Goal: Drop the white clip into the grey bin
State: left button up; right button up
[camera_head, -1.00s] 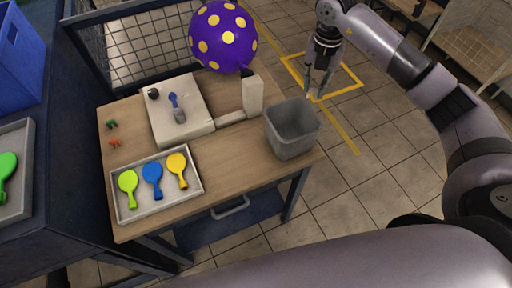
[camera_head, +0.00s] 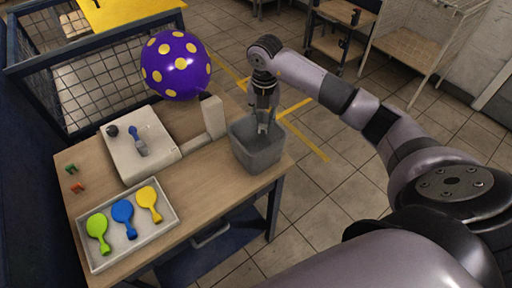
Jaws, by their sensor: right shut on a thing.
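The grey bin (camera_head: 258,153) stands on the right end of the wooden table, open at the top. My right gripper (camera_head: 263,126) points down at the bin's mouth, with its fingertips over the opening near the back rim. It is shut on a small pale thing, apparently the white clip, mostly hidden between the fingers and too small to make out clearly. My left gripper is not in view.
A purple balloon with yellow dots (camera_head: 176,65) stands behind a white post (camera_head: 213,117), left of the bin. Red and green clips (camera_head: 77,187) lie at the table's left.

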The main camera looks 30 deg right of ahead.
jog(key=shift+f, duration=0.1)
jog(key=o, duration=1.1)
notch_tip(320, 180, up, 12)
dwell(0.4)
